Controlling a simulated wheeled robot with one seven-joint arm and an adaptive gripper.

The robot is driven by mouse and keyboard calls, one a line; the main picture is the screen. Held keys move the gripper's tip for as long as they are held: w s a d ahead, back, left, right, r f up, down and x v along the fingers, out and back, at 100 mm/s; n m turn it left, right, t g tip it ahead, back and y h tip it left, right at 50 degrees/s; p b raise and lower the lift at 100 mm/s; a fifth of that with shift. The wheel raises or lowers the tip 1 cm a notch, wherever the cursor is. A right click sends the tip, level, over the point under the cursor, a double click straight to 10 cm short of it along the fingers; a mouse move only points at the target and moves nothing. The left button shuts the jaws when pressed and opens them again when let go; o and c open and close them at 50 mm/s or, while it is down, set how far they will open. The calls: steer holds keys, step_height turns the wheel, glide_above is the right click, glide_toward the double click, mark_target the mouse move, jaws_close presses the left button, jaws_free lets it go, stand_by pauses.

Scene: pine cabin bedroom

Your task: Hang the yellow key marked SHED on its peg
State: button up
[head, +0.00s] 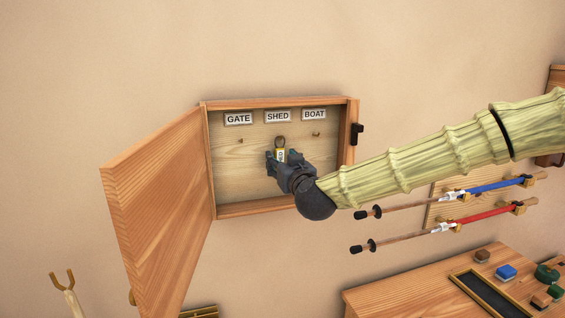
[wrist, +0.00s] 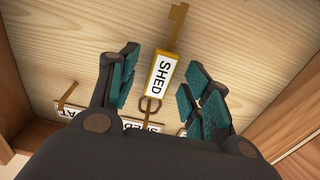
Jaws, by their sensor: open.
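The yellow key (wrist: 177,25) hangs from a ring (wrist: 151,106) in the open wall cabinet, its white SHED tag (wrist: 162,74) facing my wrist camera. In the head view, its yellow tag (head: 280,155) shows below the SHED label (head: 278,116). The ring is at the middle peg's place and looks to be around the peg, though the contact is not clear. My gripper (head: 283,159) is open. In the wrist view, its fingers (wrist: 160,72) stand on either side of the key with visible gaps.
Bare pegs show under the GATE label (head: 240,141) and BOAT label (head: 316,134). The cabinet door (head: 160,215) stands open to the left. A rack with blue (head: 495,186) and red (head: 490,214) rods hangs right, above a wooden desk (head: 400,295) with small blocks.

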steer(key=shift+s, duration=0.15)
steer(key=v, duration=1.1)
step_height(320, 180, down, 20)
steer(key=s+g+b, duration=0.1)
steer(key=s+g, duration=0.1)
steer(key=g, duration=0.2)
steer(key=s+d+f+m+g+h+b, duration=0.15)
steer(key=s+f, duration=0.35)
steer(key=f, duration=0.5)
steer(key=s+d+f+g, duration=0.3)
steer(key=s+f, duration=0.2)
steer(key=f, duration=0.5)
steer(key=s+d+f+m+g+h+b, duration=0.15)
steer(key=s+f, duration=0.35)
steer(key=f, duration=0.5)
steer(key=s+d+f+g+h, duration=0.1)
steer(key=s+d+f+g, duration=0.1)
steer(key=s+d+f, duration=0.2)
steer(key=s+d+f+g+b, duration=0.1)
steer(key=s+d+f, duration=0.4)
steer(key=s, duration=0.8)
steer(key=s+d+f+m+g+h, duration=0.1)
steer(key=s+d+f+g, duration=0.3)
steer(key=s+f, duration=0.5)
steer(key=shift+d+f+h, duration=0.3)
steer(key=shift+d+f, duration=0.15)
steer(key=shift+f, duration=0.1)
